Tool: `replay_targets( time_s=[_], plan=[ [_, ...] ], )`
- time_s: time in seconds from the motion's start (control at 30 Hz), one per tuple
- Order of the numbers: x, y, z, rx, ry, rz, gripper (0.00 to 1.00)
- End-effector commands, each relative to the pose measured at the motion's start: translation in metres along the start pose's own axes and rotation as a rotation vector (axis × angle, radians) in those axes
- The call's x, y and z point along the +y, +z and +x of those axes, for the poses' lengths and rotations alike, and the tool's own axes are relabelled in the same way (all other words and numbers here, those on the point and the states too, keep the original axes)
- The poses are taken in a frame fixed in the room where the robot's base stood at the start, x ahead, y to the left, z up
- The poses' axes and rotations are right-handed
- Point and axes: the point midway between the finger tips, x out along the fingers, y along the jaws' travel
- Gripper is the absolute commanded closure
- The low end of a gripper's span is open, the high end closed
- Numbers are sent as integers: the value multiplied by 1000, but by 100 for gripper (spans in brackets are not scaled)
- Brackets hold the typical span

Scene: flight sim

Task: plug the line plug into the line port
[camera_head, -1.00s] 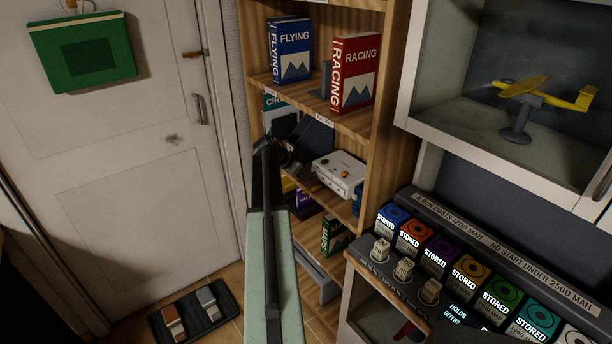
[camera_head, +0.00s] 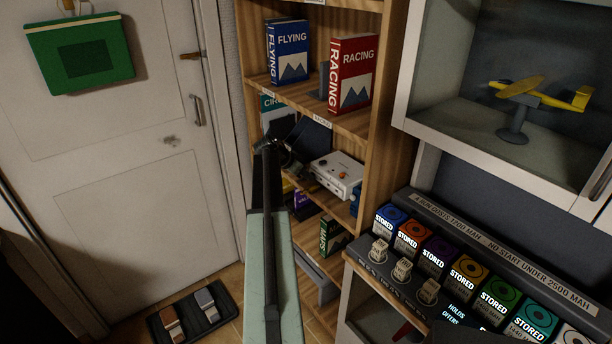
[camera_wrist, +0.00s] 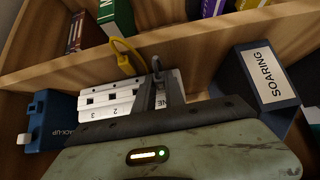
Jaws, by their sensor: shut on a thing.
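The white box with sockets (camera_wrist: 120,97) stands on a wooden shelf in the wrist view, marked with 3, 2 and a partly covered word ending in "NE". That line port is hidden behind my fingers. My gripper (camera_wrist: 157,78) is shut at the box's right part. A small grey piece (camera_wrist: 156,64), seemingly the line plug, shows at its fingertips; I cannot tell whether it is in the port. A yellow plug on a yellow cord (camera_wrist: 125,62) is just left of it, apart from the fingers. In the head view my gripper (camera_head: 275,143) reaches into the shelf.
A blue "BACK-UP" box (camera_wrist: 50,120) is left and a "SOARING" box (camera_wrist: 262,75) close right in the wrist view. Shelf boards and uprights (camera_head: 385,120) confine the space.

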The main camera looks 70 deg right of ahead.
Motion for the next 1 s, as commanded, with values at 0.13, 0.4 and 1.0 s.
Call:
replay_targets(
  time_s=[0.13, 0.4, 1.0],
  plan=[
    [0, 3, -3, 0, 0, 0, 100],
    [0, 12, -11, 0, 0, -1, 100],
    [0, 28, -26, 0, 1, 0, 100]
  ],
)
